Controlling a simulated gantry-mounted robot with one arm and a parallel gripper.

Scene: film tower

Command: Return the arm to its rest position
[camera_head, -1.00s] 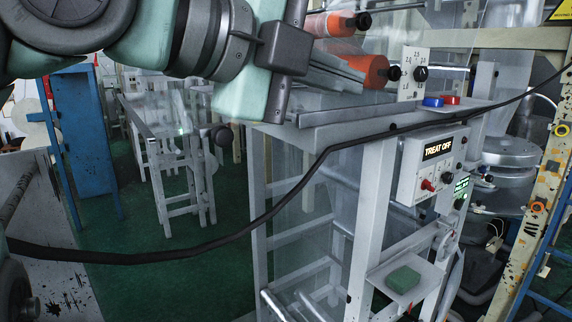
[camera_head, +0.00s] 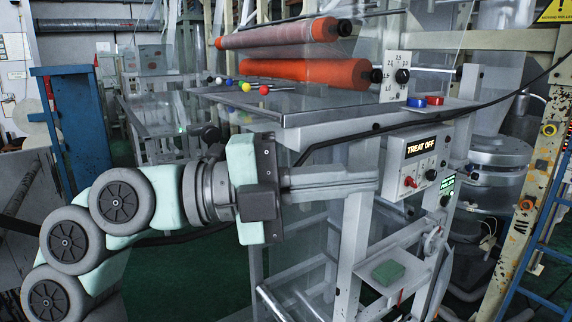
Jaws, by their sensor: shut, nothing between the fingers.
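My gripper (camera_head: 374,180) shows in the head view as long grey fingers pointing right. The fingers are together, with nothing between them. They are level, below the front edge of the grey machine table (camera_head: 300,119) and in front of its white frame. The tips are a little left of the control box marked TREAT OFF (camera_head: 408,165). My arm comes in from the lower left, bent, with its mint and grey joints in view. I cannot tell whether the fingers touch the frame.
Orange rollers (camera_head: 310,73) span the machine above the table. A green block (camera_head: 388,272) lies on a low shelf. A black cable (camera_head: 470,107) hangs across the scene. A blue cabinet (camera_head: 75,120) stands left.

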